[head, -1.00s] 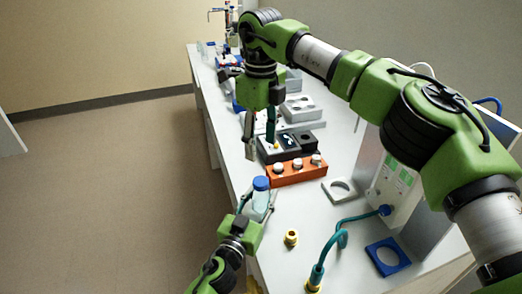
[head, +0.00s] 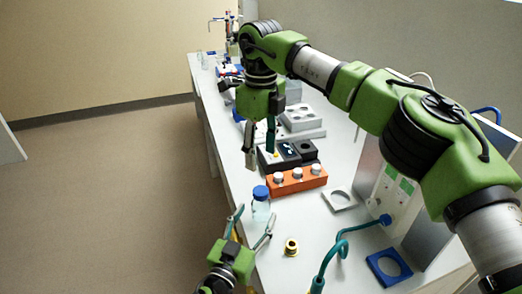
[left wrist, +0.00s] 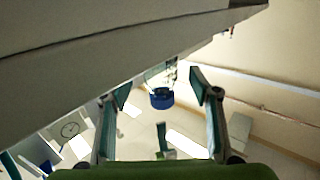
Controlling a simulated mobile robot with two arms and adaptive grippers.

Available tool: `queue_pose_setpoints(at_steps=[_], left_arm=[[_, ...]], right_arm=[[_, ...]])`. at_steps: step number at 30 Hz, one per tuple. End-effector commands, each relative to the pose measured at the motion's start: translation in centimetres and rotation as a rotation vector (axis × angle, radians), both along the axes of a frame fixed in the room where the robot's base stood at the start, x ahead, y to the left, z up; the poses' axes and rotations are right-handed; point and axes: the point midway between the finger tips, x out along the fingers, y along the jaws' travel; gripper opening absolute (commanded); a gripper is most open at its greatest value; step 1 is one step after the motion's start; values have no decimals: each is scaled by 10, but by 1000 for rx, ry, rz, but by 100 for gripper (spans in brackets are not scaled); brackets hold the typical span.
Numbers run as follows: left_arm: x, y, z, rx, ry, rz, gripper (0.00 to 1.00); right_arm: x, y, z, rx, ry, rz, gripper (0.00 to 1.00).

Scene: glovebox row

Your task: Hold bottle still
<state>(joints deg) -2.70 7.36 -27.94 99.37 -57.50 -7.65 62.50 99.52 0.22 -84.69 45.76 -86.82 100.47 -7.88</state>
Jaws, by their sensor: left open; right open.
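The clear bottle with a blue cap (head: 261,208) stands upright on the white bench near its left edge. My left gripper (head: 255,222) is open, on the near side of the bottle, its fingers spread and apart from it. In the left wrist view the bottle's blue cap (left wrist: 162,98) shows between the two open fingers (left wrist: 165,90), beyond their tips. My right gripper (head: 260,157) is open and empty, pointing down by the bench's left edge, beyond the bottle and near the dark device.
An orange block (head: 296,180) with white-capped vials stands behind the bottle, with a dark device (head: 287,153) beyond it.

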Motion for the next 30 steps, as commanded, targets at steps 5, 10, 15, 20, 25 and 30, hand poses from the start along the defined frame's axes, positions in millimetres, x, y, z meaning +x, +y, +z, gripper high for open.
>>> queue_pose_setpoints(at_steps=[5, 10, 15, 20, 25, 30], left_arm=[[-36, 14, -1, -3, 3, 0, 56], [-58, 23, 0, -1, 2, 0, 56], [-66, 27, 0, -1, 0, 0, 56], [-68, 27, 0, -1, 0, 0, 56], [-67, 27, 1, -1, -1, 0, 56], [-67, 27, 23, -1, -1, 0, 56]], right_arm=[[0, 0, 0, 0, 0, 0, 48], [0, 0, 0, 0, 0, 0, 48], [0, 0, 0, 0, 0, 0, 48], [0, 0, 0, 0, 0, 0, 48], [0, 0, 0, 0, 0, 0, 48], [0, 0, 23, 0, -1, 0, 48]])
